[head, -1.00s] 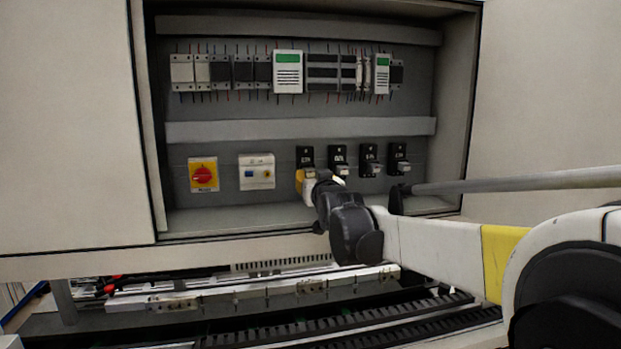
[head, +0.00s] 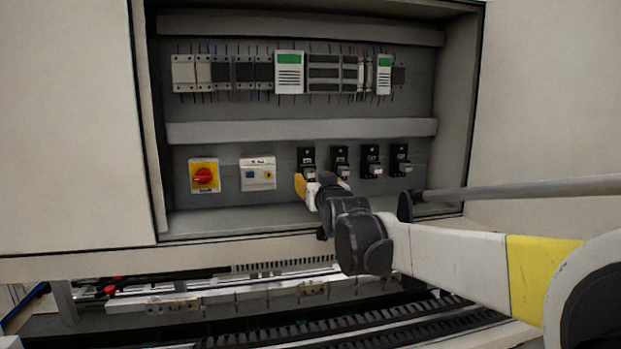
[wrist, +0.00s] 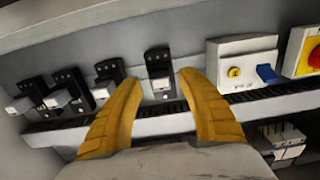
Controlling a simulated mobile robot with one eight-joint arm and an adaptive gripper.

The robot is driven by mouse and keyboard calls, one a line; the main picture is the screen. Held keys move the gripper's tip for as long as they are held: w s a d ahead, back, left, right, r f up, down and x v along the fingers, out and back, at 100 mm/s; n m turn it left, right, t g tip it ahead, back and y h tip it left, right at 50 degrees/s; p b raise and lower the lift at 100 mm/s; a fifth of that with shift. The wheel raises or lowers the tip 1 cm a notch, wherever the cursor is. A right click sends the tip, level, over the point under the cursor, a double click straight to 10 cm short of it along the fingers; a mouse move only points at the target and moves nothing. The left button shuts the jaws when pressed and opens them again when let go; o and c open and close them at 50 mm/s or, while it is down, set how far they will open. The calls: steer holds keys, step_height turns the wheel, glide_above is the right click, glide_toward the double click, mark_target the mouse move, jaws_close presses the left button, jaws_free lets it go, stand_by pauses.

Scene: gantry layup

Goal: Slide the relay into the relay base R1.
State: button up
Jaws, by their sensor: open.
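Several black relay bases stand in a row low in the cabinet. The base nearest the small white breaker box, at the left of the row in the head view (head: 306,154), shows between my fingers in the wrist view (wrist: 153,59). A pale block, which looks like the relay (wrist: 161,84), is at its front; I cannot tell how deep it sits. My gripper (wrist: 159,79) is open, with yellow fingers on either side of this block and visible gaps. In the head view my gripper (head: 303,184) is just below that base. The base labels are not legible.
Other black bases with grey blocks stand beside it (head: 371,157). The white breaker box (head: 257,173) and the red-yellow rotary switch (head: 204,175) are on the other side. A slotted rail (wrist: 260,97) runs nearby. The cabinet's side wall (head: 465,110) bounds the right.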

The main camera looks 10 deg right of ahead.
steer(key=s, duration=0.9)
steer(key=shift+s, duration=0.1)
steer(key=shift+f, duration=0.3)
steer(key=s+f+g+b, duration=0.3)
steer(key=s+f+b, duration=0.7)
steer(key=f, duration=1.1)
steer(key=s+f+g+b, duration=0.4)
steer(key=s+f+b, duration=0.7)
steer(key=f+b, duration=0.5)
steer(key=s+f+g+b, duration=0.4)
steer(key=s+f+b, duration=0.7)
steer(key=f, duration=1.6)
steer(key=shift+s+f+b, duration=0.2)
steer(key=shift+f+b, duration=0.2)
steer(key=shift+b, duration=0.55)
